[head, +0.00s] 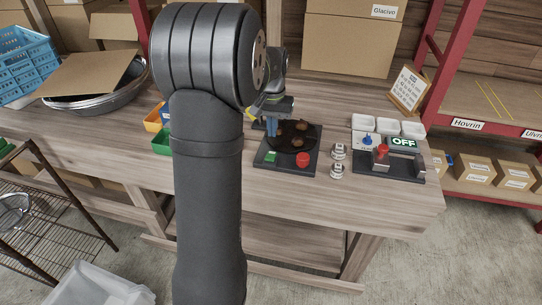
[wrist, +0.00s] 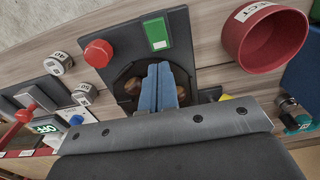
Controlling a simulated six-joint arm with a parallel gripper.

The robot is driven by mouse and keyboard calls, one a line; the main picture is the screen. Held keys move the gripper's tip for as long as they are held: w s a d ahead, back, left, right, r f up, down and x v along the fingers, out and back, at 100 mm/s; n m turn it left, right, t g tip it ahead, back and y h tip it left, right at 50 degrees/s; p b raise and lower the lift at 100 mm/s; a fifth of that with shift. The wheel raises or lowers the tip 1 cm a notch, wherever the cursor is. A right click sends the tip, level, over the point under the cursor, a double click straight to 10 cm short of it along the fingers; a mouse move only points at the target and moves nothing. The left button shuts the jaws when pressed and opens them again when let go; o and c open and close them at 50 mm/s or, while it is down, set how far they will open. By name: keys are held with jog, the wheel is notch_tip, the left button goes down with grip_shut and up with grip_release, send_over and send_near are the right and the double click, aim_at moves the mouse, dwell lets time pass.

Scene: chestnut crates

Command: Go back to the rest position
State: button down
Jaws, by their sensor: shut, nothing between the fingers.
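My gripper (head: 271,131) has blue fingers, closed together and empty. It is over the left part of a dark device with a round black plate (head: 307,137). Brown chestnuts (head: 297,141) lie on the plate. In the wrist view the shut fingers (wrist: 159,68) point at the plate, with chestnuts (wrist: 132,87) showing on both sides of them. I cannot tell how high the fingertips are above it. The device has a red button (head: 303,160) and a green switch (head: 270,157) at its front. My arm fills the left middle of the head view and hides part of the table.
Two small grey weights (head: 337,170) stand right of the device. Further right is a control box (head: 400,172) with a red-topped lever and an OFF sign, with white trays (head: 413,129) behind. A red round bin (wrist: 228,40) shows in the wrist view. A green bin (head: 161,143) is at left.

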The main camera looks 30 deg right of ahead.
dwell(0.3)
notch_tip(320, 180, down, 7)
jog(key=shift+r, duration=0.1)
dwell(0.4)
jog(key=shift+r, duration=0.15)
jog(key=shift+r, duration=4.55)
notch_tip(320, 180, up, 5)
send_over(272, 152)
jog(key=s+a, duration=0.2)
jog(key=s, duration=0.1)
jog(key=shift+s+a+r+t+h, duration=0.2)
jog(key=shift+a+r+t+h, duration=0.4)
jog(key=c, duration=2.2)
grip_release()
